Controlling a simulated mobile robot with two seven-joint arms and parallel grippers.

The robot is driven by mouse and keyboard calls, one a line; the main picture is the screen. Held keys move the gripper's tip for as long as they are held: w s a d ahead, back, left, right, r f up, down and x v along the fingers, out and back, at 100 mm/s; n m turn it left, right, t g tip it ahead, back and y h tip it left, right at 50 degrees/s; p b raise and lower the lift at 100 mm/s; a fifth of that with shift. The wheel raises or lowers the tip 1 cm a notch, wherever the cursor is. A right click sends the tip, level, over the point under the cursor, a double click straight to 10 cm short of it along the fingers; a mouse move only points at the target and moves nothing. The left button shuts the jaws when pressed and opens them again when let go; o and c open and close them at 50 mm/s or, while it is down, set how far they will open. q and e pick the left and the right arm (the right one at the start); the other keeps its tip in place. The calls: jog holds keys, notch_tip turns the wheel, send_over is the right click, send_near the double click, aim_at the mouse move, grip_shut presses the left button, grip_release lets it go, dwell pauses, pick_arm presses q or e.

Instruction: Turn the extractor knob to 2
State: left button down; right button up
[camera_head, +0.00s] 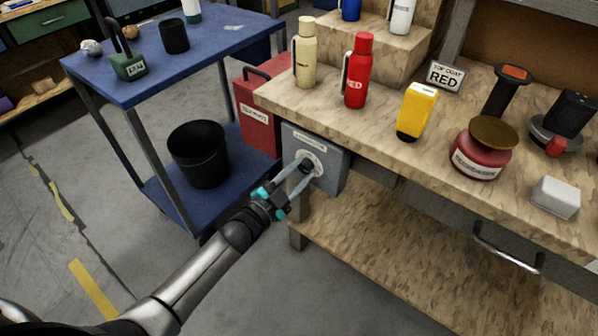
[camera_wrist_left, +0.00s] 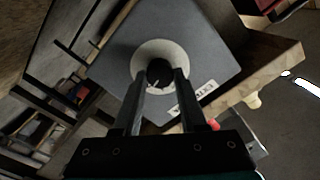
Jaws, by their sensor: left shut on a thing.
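The extractor box (camera_head: 327,165) is a grey box fixed to the front side of the wooden workbench, with a label along its top. Its black knob (camera_head: 306,167) sits on a pale round dial (camera_head: 318,158). My left gripper (camera_head: 301,168) reaches the box and is shut on the knob. In the left wrist view the two fingers (camera_wrist_left: 160,84) stand on either side of the black knob (camera_wrist_left: 160,70), over the pale dial (camera_wrist_left: 137,61). The dial's numbers and the knob's setting are too small to read. My right gripper is not in view.
The workbench (camera_head: 285,97) carries a cream bottle (camera_head: 305,55), a red bottle (camera_head: 358,75), a yellow container (camera_head: 416,112) and a red jar (camera_head: 479,155). A red case (camera_head: 256,115) stands left of the box. A blue cart (camera_head: 110,80) with a black bin (camera_head: 198,155) stands further left.

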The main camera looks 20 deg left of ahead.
pick_arm(q)
jog(key=shift+m, duration=0.3)
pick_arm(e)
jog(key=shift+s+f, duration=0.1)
pick_arm(q)
jog(key=shift+c, duration=2.2)
grip_release()
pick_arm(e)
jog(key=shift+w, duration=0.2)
pick_arm(q)
jog(key=shift+s+a, duration=0.1)
jog(key=shift+s, duration=0.2)
jog(key=p+v, duration=0.4)
jog(key=v, duration=1)
jog(key=shift+s, duration=0.3)
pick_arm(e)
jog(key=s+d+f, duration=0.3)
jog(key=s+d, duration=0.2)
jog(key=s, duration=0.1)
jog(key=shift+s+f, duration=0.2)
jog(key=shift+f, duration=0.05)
pick_arm(q)
jog(key=shift+a, duration=0.1)
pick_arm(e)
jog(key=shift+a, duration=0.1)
